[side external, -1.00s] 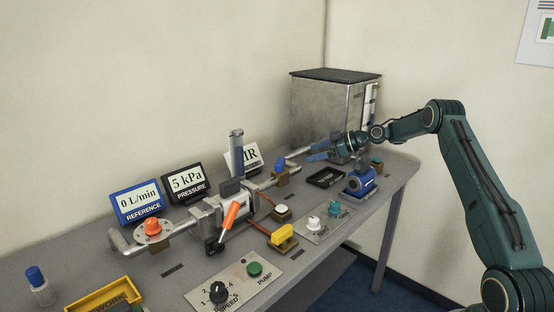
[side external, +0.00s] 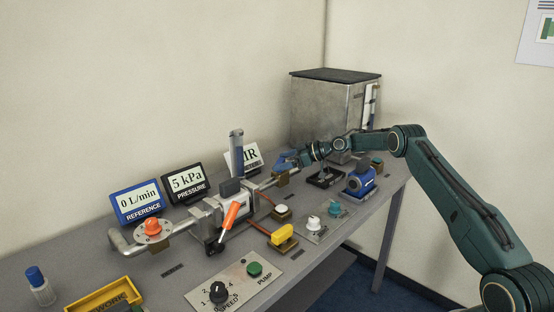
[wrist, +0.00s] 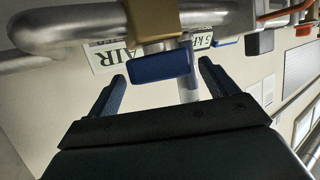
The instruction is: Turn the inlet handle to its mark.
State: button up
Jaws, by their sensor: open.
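The inlet handle is a small blue block (wrist: 161,66) on a brass valve body (wrist: 153,18) in the wrist view. The brass body also shows in the side view (side external: 283,180), on the pipe toward the metal tank. My gripper (wrist: 162,72) is open. One blue finger is on each side of the handle, with a visible gap on both sides. In the side view my gripper (side external: 284,161) is at this valve, and the handle cannot be told apart from the blue fingers. I cannot make out the handle's mark.
A metal tank (side external: 329,112) stands behind my wrist. The AIR sign (side external: 246,158) is close to my gripper's left. An orange handle (side external: 153,227) sits on a round plate farther left. A blue device (side external: 360,181) and a black tray (side external: 326,178) are to the right.

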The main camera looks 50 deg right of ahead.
jog(key=shift+x, duration=0.8)
jog(key=shift+c, duration=0.3)
jog(key=c, duration=0.9)
jog(key=shift+a+m+t+h, duration=0.1)
jog(key=shift+m+t+h, duration=0.4)
jog(key=shift+m+h, duration=1.3)
jog(key=shift+h, duration=0.2)
jog(key=shift+m+t+h, duration=0.3)
jog(key=shift+m+h, duration=0.7)
jog(key=shift+h, duration=0.2)
jog(key=shift+m+h, duration=0.3)
